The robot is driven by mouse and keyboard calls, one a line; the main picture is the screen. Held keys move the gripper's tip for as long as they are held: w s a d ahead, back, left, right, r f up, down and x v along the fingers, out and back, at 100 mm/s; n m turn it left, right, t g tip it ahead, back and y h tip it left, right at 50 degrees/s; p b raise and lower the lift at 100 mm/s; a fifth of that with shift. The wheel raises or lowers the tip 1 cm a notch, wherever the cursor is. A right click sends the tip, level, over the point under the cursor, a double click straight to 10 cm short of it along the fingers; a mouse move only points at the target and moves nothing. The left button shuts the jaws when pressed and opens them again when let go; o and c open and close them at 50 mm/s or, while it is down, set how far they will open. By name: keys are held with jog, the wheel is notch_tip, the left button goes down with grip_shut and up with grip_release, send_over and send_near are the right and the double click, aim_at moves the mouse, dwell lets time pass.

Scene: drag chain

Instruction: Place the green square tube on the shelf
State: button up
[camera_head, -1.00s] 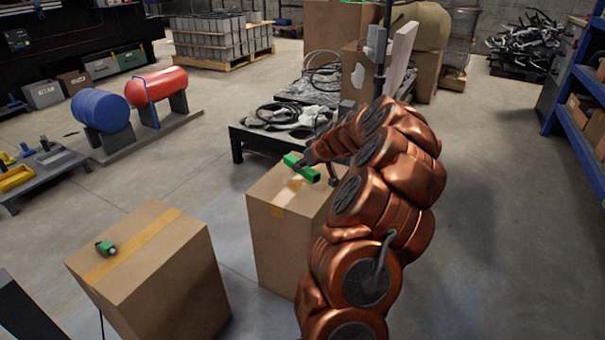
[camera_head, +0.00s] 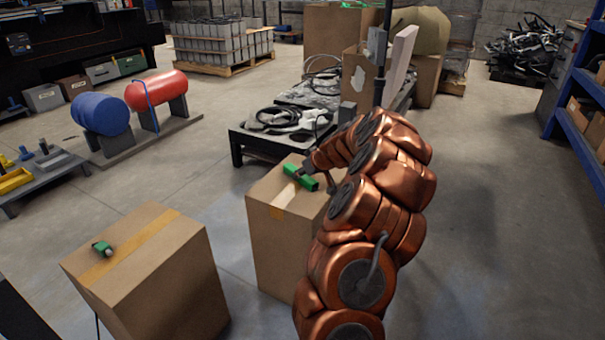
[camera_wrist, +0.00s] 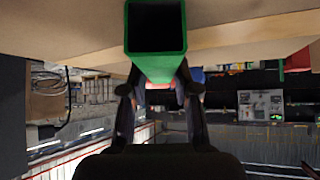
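The green square tube (camera_head: 301,178) is at the top of the middle cardboard box (camera_head: 275,240). My gripper (camera_head: 308,172) is at the tube, partly hidden by the tube and my arm. In the wrist view the tube's open square end (camera_wrist: 157,60) faces the camera, and my gripper's two dark fingers (camera_wrist: 160,97) close on it from both sides. I cannot tell whether the tube touches the box top. A blue shelf unit (camera_head: 582,78) stands at the right edge, with boxes on it.
A second cardboard box (camera_head: 160,275) at front left carries a small green part (camera_head: 103,248). A low grey table (camera_head: 262,142) with cables stands behind the middle box. Blue (camera_head: 98,113) and red (camera_head: 155,90) tanks are at left. The floor at right is clear.

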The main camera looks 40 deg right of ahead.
jog(key=o, duration=0.5)
jog(key=shift+c, duration=0.2)
jog(key=shift+r+p, duration=0.25)
jog(key=shift+p, duration=0.05)
jog(key=d+p+v, duration=0.1)
jog(key=p+v, duration=0.2)
jog(key=v, duration=0.8)
jog(key=shift+s+a+r, duration=0.3)
jog(key=shift+a, duration=0.15)
